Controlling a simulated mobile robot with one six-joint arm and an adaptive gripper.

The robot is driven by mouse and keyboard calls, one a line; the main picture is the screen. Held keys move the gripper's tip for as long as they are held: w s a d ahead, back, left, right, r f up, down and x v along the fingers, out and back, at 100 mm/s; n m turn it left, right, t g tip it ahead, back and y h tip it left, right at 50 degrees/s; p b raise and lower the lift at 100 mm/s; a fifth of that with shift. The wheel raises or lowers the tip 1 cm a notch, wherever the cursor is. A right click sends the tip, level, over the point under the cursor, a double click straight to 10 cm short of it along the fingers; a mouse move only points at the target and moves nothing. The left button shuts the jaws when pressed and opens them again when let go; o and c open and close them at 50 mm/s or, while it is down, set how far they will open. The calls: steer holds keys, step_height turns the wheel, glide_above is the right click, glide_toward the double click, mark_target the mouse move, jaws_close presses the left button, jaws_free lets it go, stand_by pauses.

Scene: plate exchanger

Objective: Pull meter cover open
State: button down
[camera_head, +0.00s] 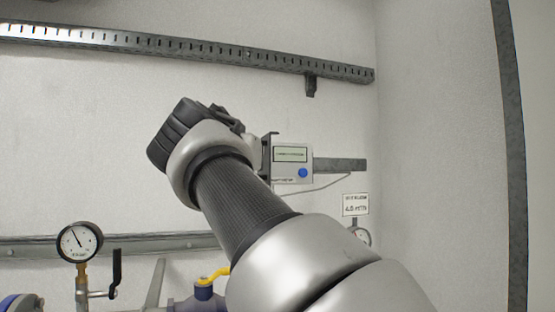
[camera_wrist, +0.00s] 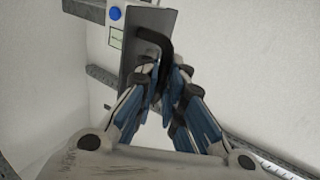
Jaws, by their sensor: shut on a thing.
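The meter (camera_head: 292,153) is a pale box with a small display and a blue button, on the wall right of my wrist in the head view. Its display also shows in the wrist view (camera_wrist: 116,38), at the upper left. The dark grey meter cover (camera_wrist: 141,58) stands out from the meter's side, seen nearly edge-on in the head view (camera_head: 266,153). A black bent handle (camera_wrist: 154,36) is on the cover. My gripper (camera_wrist: 163,78) is shut on the handle. The fingertips partly hide its lower end. In the head view my arm hides the fingers.
A slotted metal rail (camera_head: 200,50) runs along the wall above. Below are a pressure gauge (camera_head: 79,242) with a black lever, a yellow-handled valve (camera_head: 213,275) and a small sign (camera_head: 356,204). A side wall (camera_head: 440,150) bounds the right. The wall left of my wrist is clear.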

steer(key=shift+s+d+r, duration=0.15)
steer(key=shift+d+r, duration=0.1)
steer(key=shift+r, duration=0.3)
steer(key=c, duration=1.8)
jaws_free()
steer(key=shift+d, duration=0.1)
steer(key=shift+c, duration=0.2)
steer(key=shift+o, duration=0.8)
steer(key=s, duration=0.7)
steer(key=shift+a+f, duration=0.35)
steer(key=shift+a, duration=0.1)
steer(key=shift+f, duration=0.1)
